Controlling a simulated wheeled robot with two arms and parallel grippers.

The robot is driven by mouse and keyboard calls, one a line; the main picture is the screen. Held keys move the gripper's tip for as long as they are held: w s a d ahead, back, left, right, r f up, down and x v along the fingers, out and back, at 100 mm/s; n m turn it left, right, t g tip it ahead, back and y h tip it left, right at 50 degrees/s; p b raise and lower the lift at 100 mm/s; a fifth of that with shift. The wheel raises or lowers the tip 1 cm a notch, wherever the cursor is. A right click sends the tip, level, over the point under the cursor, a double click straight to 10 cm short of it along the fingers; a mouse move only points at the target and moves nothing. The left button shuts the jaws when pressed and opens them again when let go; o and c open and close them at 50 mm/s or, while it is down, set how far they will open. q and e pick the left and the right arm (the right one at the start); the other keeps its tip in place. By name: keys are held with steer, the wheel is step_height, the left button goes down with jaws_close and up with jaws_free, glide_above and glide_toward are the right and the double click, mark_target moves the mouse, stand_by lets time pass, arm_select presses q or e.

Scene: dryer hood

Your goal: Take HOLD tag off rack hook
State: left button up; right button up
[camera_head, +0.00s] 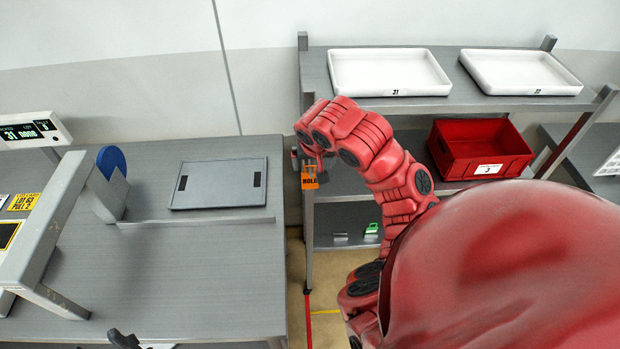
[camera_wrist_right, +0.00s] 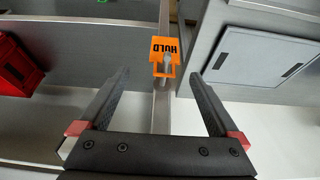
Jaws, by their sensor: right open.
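The orange HOLD tag (camera_head: 310,181) hangs at the left front post of the rack, just below my right gripper (camera_head: 312,160) in the head view. In the right wrist view the tag (camera_wrist_right: 165,50) hangs by its frame at the grey post, with a small light peg through its opening. My right gripper (camera_wrist_right: 159,76) is open there, its two black fingers on either side of the tag's line. The tag is beyond the fingertips and nothing is between them. A dark piece at the bottom left of the head view may be my left gripper (camera_head: 122,340); its jaws cannot be made out.
The rack (camera_head: 430,105) holds two white trays (camera_head: 388,72) on top and a red bin (camera_head: 480,150) below. A grey table (camera_head: 180,265) with a flat grey panel (camera_head: 218,184) stands to the left. A narrow gap separates table and rack.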

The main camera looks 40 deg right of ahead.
mark_target(310, 169)
steer(key=x, duration=0.7)
steer(key=shift+w+a+p, duration=0.25)
steer(key=shift+a+p, duration=0.05)
steer(key=shift+p, duration=0.05)
steer(key=c, duration=1.4)
